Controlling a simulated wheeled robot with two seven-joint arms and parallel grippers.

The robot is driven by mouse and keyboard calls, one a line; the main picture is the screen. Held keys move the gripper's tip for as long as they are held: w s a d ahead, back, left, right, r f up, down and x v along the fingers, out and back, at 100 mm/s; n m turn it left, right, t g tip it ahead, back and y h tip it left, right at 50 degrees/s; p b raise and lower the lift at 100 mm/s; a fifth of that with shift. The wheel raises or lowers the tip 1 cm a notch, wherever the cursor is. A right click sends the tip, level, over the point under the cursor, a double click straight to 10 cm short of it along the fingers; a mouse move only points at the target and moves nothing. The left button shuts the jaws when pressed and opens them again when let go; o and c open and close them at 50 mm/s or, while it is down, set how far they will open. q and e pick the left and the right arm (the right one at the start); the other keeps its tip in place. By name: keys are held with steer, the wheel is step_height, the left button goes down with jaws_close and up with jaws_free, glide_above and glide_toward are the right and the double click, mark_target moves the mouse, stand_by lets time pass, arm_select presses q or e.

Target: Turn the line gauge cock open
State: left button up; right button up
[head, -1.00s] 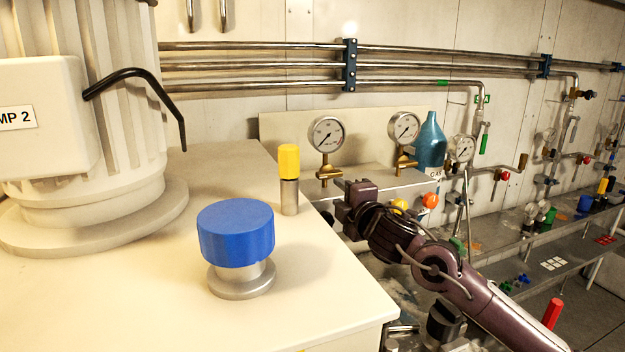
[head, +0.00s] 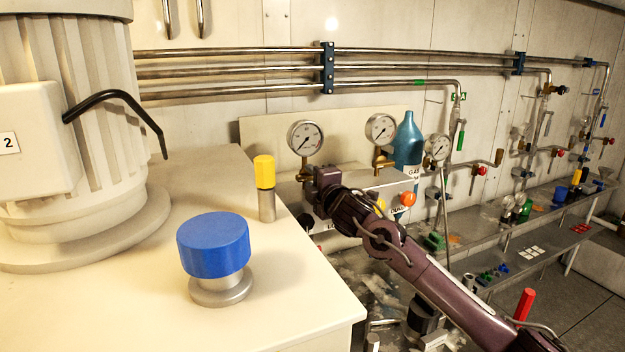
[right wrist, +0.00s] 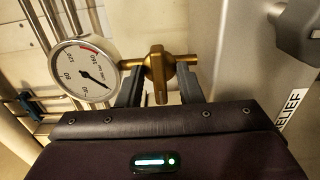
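A round white gauge (head: 305,138) with a brass cock (head: 304,168) below it stands behind the cabinet on the left. My right gripper (head: 312,180) is just below and beside this cock. In the right wrist view the gauge (right wrist: 85,70) is at the left and the brass cock (right wrist: 157,72) lies between the two fingers. My right gripper (right wrist: 160,80) is open, with a gap on each side of the cock's lever; contact is not clear. A second gauge (head: 381,130) and a third on the pipework (head: 437,147) are further right. My left gripper is not in view.
A cream cabinet top (head: 120,300) fills the left, with a blue knob (head: 213,245), a yellow-capped post (head: 265,185) and a large pump (head: 75,130). A panel with a yellow and an orange knob (head: 408,198) and a teal bottle (head: 407,145) are near my right arm.

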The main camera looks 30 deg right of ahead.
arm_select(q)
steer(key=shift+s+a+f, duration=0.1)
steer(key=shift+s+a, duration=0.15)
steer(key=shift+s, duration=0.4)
arm_select(e)
jaws_close()
steer(key=shift+m, duration=0.4)
steer(key=m, duration=0.3)
steer(key=shift+m+p, duration=0.3)
steer(key=shift+p, duration=0.05)
steer(key=m+p, duration=0.1)
steer(key=m, duration=0.3)
steer(key=shift+m, duration=0.3)
steer(key=m+p, duration=0.2)
steer(key=m, duration=0.3)
steer(key=shift+a+p, duration=0.1)
steer(key=shift+p, duration=0.25)
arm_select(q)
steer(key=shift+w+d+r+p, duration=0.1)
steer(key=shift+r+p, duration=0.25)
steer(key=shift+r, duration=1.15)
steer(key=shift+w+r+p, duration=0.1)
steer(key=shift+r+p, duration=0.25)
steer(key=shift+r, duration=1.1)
arm_select(e)
steer(key=shift+f+m, duration=0.15)
steer(key=shift+m, duration=1.85)
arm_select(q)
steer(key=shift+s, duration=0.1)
